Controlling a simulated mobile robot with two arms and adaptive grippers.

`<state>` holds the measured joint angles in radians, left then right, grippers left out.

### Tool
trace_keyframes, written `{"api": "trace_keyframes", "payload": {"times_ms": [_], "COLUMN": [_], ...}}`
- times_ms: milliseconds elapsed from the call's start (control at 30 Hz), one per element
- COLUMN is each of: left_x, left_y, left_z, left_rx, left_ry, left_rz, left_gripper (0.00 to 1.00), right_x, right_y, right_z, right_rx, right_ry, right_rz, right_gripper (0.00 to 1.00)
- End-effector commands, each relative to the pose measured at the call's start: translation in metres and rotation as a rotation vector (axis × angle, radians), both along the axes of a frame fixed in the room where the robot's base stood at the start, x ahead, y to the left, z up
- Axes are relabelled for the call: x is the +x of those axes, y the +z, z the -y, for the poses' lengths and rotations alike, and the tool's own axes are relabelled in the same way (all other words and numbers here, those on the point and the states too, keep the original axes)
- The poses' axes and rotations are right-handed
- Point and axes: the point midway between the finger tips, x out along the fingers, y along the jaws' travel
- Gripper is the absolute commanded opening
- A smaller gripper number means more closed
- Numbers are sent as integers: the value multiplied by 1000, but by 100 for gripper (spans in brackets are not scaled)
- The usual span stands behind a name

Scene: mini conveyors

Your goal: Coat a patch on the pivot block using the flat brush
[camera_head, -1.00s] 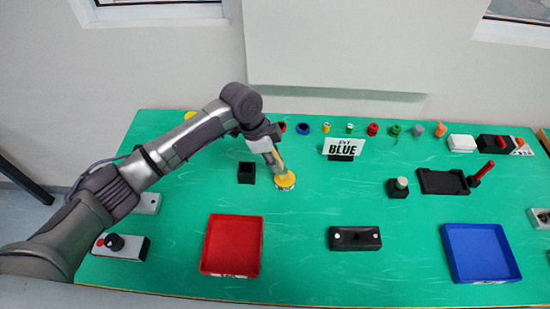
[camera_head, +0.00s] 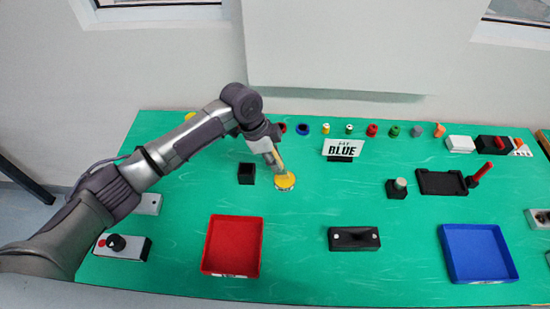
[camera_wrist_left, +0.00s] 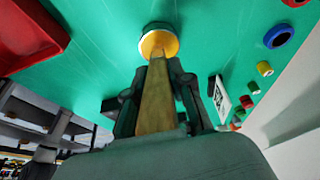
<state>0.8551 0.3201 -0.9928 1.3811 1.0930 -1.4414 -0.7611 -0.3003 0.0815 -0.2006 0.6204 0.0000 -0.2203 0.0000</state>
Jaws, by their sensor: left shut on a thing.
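My left gripper (camera_head: 268,148) is shut on the flat brush (camera_head: 277,162), a tan, wooden-looking handle that points down. The brush also shows between the fingers in the left wrist view (camera_wrist_left: 155,105). Its lower end is at a round dish with a yellow inside (camera_head: 286,182), also seen in the left wrist view (camera_wrist_left: 158,44). I cannot tell whether the bristles touch the yellow. A black block with two pale dots (camera_head: 354,238), which looks like the pivot block, lies at the front middle. My right gripper is not in view.
A red tray (camera_head: 210,245) is front left and a blue tray (camera_head: 447,255) front right. A "BLUE" sign (camera_head: 343,147) and several small coloured parts line the back. The green table between dish and black block is clear.

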Motion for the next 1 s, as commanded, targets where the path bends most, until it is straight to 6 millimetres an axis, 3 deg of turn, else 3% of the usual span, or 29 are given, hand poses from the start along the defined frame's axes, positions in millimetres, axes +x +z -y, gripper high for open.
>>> {"api": "trace_keyframes", "payload": {"times_ms": [100, 700, 1000], "left_x": [0, 1, 1], "left_y": [16, 63, 63], "left_z": [0, 0, 0], "left_rx": [-1, -2, -2], "left_ry": [-1, 0, 0], "left_rz": [1, 3, 2], "left_gripper": [0, 0, 0], "right_x": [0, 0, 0], "right_y": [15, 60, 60], "right_z": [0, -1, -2], "right_rx": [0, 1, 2], "right_ry": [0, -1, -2], "right_rz": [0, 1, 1], "right_gripper": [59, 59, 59]}}
